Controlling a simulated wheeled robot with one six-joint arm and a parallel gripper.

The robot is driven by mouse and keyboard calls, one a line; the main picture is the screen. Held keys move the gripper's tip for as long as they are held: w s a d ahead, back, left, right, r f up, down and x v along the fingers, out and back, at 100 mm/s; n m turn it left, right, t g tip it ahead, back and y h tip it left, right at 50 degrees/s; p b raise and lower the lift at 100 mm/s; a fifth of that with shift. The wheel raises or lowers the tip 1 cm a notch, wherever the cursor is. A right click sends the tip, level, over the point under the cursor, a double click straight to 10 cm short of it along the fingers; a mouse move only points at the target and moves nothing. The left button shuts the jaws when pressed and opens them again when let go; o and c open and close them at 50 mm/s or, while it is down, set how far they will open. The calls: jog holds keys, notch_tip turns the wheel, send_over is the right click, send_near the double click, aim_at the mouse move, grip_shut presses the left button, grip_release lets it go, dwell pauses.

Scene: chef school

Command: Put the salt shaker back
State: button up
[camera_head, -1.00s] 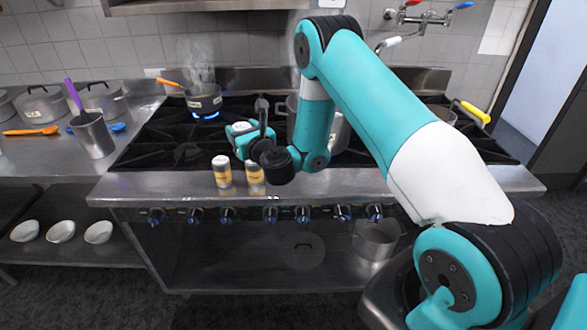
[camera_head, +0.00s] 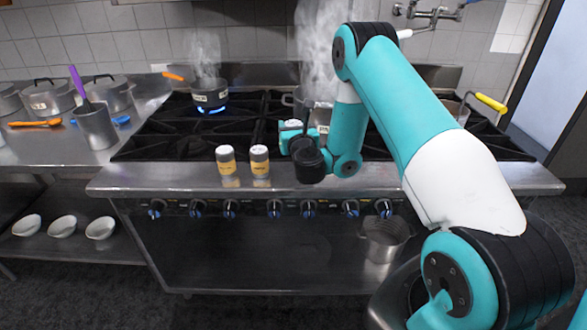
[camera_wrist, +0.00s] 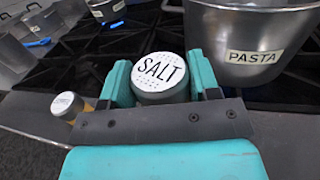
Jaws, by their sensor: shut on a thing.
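The salt shaker has a white lid lettered SALT (camera_wrist: 160,75). In the wrist view it sits between the two teal fingers of my gripper (camera_wrist: 163,88), which is shut on it. In the head view my gripper (camera_head: 291,135) is above the front part of the stove, and only the shaker's pale top (camera_head: 292,123) shows there. Two yellow-labelled shakers stand side by side on the stove's front ledge, a left one (camera_head: 227,163) and a right one (camera_head: 260,163), to the left of my gripper. One pale-lidded shaker (camera_wrist: 67,104) shows left of the gripper in the wrist view.
A steel pot labelled PASTA (camera_wrist: 255,55) stands close behind the gripper, partly hidden by my arm in the head view. A steaming pan (camera_head: 210,98) sits over a blue flame at the back left. The steel ledge (camera_head: 130,180) is clear left of the shakers.

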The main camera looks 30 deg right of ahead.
notch_tip(320, 180, down, 8)
jog(key=shift+b, duration=1.1)
jog(key=shift+f, duration=0.1)
jog(key=shift+f+b, duration=0.15)
jog(key=shift+b, duration=0.15)
jog(key=o, duration=1)
jog(key=shift+o, duration=0.2)
